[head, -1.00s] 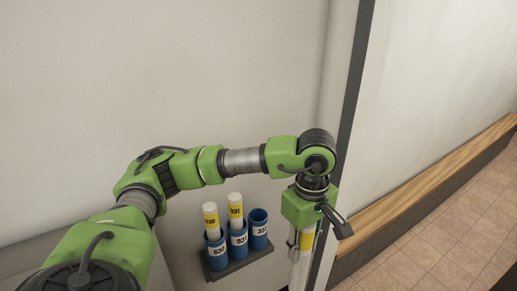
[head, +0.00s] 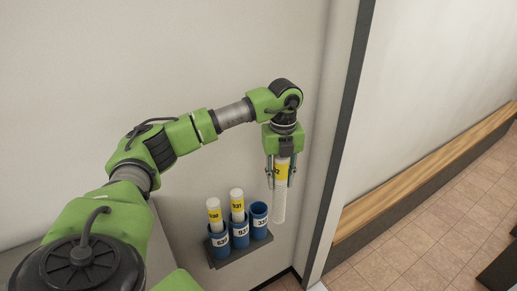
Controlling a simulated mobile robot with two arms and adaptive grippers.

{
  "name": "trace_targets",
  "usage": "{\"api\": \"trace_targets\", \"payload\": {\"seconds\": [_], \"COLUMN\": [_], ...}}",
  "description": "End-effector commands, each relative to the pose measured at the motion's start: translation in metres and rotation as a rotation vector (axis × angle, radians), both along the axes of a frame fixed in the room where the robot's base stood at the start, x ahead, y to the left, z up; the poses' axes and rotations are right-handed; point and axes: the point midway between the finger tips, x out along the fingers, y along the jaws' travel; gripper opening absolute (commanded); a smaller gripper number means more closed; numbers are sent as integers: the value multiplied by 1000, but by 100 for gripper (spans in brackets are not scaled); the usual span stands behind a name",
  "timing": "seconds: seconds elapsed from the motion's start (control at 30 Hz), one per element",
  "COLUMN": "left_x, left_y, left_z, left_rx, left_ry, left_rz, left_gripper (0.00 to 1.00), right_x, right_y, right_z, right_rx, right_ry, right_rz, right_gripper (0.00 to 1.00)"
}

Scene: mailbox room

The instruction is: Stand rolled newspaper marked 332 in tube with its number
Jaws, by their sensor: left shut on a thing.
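My left gripper (head: 281,181) is shut on a white rolled newspaper (head: 279,207) with a yellow band, held upright; the number on its band is not legible. Three blue tubes stand in a row on a dark shelf. The right tube (head: 259,223) is empty, with a white label that seems to begin with 33; its last digit is unclear. The held newspaper's lower end shows just right of this tube, outside it. My right gripper is not in view.
The left tube (head: 219,243) and the middle tube (head: 239,233) each hold a yellow-banded newspaper. The dark shelf (head: 247,250) is against a pale wall. A dark wall edge and a wooden ledge (head: 420,185) lie to the right.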

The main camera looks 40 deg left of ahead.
Motion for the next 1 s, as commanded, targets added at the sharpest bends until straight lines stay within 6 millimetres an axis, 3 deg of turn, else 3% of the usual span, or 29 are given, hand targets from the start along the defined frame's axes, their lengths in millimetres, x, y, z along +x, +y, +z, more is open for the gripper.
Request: {"api": "trace_targets", "payload": {"seconds": [0.3, 0.5, 0.7, 1.0], "left_x": [12, 14, 14, 14], "left_y": [56, 84, 96, 98], "left_z": [21, 27, 28, 11], "left_rx": [1, 4, 6, 6], "left_ry": [8, 12, 13, 13], "left_rz": [853, 1267, 1459, 1483], "left_gripper": [5, 5, 5, 5], "right_x": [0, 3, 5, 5], "right_y": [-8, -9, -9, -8], "right_z": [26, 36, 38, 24], "right_rx": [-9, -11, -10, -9], "right_ry": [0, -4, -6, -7], "right_rz": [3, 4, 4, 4], "right_gripper": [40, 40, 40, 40]}}
